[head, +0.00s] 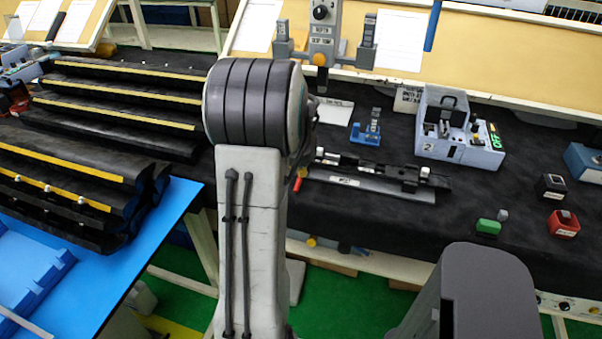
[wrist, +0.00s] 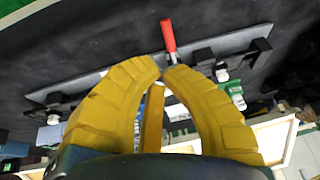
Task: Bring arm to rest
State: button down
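My arm stands upright in the middle of the head view, its grey link and dark ribbed joint in front of the bench. My gripper is hidden behind it there. In the wrist view my gripper (wrist: 163,66) has its yellow fingers curved inward with the tips together. Nothing shows held between them. Beyond the tips is a red handle (wrist: 168,35) on a long grey rail fixture (wrist: 110,75); whether the tips touch it I cannot tell. In the head view the red handle (head: 298,181) shows just right of my arm, by the fixture (head: 375,183).
The black-covered bench holds a blue-grey device (head: 460,135), a small blue clip part (head: 367,128), a green block (head: 488,226) and a red block (head: 563,223). Black ribbed racks (head: 110,100) stand at left beside a blue tabletop (head: 130,250). A grey upright fixture (head: 322,45) stands behind.

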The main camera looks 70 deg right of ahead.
jog(key=shift+v, duration=1)
jog(key=s+a+f+n+g+y, duration=0.1)
jog(key=a+f+y, duration=0.1)
jog(key=a, duration=0.6)
jog(key=s+a+f+n+y, duration=0.1)
jog(key=a+f+y, duration=0.15)
jog(key=a, duration=0.45)
jog(key=w+a+r+n+t, duration=0.1)
jog(key=w+a+r+n, duration=0.2)
jog(key=a, duration=0.6)
jog(key=w+a+r+n+t, duration=0.1)
jog(key=w+a+r+n, duration=0.2)
jog(key=a+n, duration=0.4)
jog(key=w+a+r+n+t, duration=0.2)
jog(key=w+a+n, duration=0.3)
jog(key=a, duration=0.8)
jog(key=shift+a+r+n, duration=0.2)
jog(key=shift+r+n, duration=0.1)
jog(key=shift+r, duration=0.6)
